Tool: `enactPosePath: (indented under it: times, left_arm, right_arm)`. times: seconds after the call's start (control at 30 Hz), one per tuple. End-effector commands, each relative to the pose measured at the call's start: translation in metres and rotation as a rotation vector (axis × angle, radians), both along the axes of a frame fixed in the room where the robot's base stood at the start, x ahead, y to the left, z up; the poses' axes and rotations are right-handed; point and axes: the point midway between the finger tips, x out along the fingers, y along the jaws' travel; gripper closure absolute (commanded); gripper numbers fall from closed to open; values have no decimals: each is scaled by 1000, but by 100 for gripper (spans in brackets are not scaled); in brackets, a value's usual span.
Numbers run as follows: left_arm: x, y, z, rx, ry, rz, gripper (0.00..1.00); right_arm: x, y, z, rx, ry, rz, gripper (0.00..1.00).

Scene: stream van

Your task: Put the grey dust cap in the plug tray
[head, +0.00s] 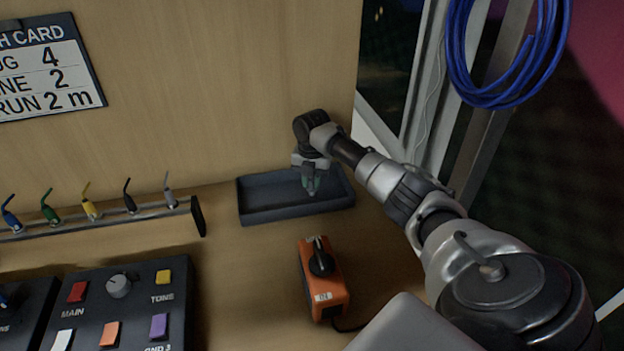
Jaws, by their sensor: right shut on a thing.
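The plug tray (262,218) is a dark grey, shallow rectangular tray on the wooden worktop against the back panel. My right gripper (310,187) points down over the right half of the tray. It is shut on a small grey thing that looks like the dust cap; the fingers hide most of it. I cannot tell whether the cap touches the tray floor. My left gripper is not in view.
An orange box with a black knob (322,280) stands in front of the tray. A rail of coloured plugs (88,208) runs along the left. A black button panel (130,300) lies at front left. A blue cable coil (459,50) hangs at upper right.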

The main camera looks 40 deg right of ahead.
Motion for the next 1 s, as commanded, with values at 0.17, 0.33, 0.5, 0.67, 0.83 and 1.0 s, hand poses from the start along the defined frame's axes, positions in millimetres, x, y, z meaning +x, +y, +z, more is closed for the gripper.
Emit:
enactPosePath:
  times: [0.17, 0.33, 0.5, 0.67, 0.83, 1.0]
  left_arm:
    - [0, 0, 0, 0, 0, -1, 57]
    - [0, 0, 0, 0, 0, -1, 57]
    - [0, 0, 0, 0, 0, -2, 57]
    - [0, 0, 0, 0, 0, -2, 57]
    - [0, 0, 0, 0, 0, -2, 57]
    - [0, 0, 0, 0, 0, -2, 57]
  right_arm:
    - [0, 0, -4, 0, 0, 0, 100]
    - [0, 0, -3, 0, 0, 0, 54]
    - [0, 0, -3, 0, 0, 0, 54]
    - [0, 0, 2, 0, -1, 0, 54]
    - [1, -1, 25, -2, -5, 0, 54]
    - [1, -1, 63, -1, -6, 0, 54]
